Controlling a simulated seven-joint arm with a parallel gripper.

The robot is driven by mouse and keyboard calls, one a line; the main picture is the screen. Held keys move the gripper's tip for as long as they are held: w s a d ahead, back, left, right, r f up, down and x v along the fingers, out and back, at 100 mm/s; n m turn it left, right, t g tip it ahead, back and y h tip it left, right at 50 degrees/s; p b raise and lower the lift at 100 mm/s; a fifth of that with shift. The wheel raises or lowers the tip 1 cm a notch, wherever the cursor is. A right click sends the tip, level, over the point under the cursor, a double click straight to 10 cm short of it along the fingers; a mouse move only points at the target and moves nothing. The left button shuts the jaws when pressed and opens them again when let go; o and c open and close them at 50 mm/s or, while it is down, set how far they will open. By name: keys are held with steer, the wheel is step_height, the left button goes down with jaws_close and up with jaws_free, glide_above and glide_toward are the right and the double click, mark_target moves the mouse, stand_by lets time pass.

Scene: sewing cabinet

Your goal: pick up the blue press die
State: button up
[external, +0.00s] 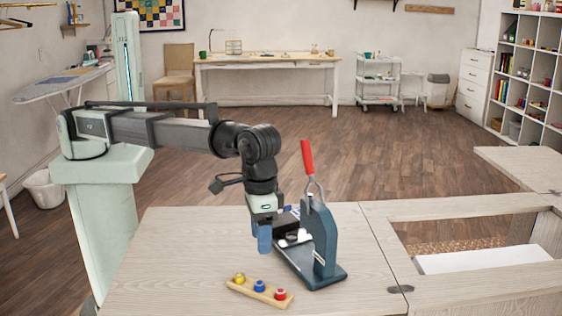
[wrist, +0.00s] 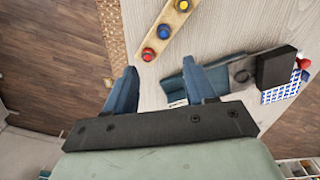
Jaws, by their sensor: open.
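The blue press die (external: 259,286) sits in the middle of a wooden strip (external: 269,296), between a yellow die (external: 239,279) and a red die (external: 281,293). In the wrist view the blue die (wrist: 163,32) lies ahead of the fingers, with the red die (wrist: 148,54) nearer to them. My gripper (external: 264,250) has blue fingers, points down above the table and is apart from the strip, farther back. In the wrist view my gripper (wrist: 159,68) is open and empty, its two fingers spread wide.
A dark blue hand press (external: 318,238) with a red handle (external: 307,157) stands close to the right of my gripper. The pale wooden table (external: 185,255) is clear to the left. A recessed opening lies at right.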

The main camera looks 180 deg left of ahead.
glide_above(259, 283)
steer(key=f, duration=0.7)
steer(key=shift+w+a+f, duration=0.1)
steer(key=shift+w+a, duration=0.25)
steer(key=shift+w, duration=0.05)
steer(key=shift+s+d+f, duration=0.15)
steer(key=shift+d+f, duration=0.05)
steer(key=shift+f, duration=1.15)
steer(key=shift+s+d+f, duration=0.15)
steer(key=shift+f, duration=1.15)
steer(key=shift+c, duration=0.3)
jaws_close()
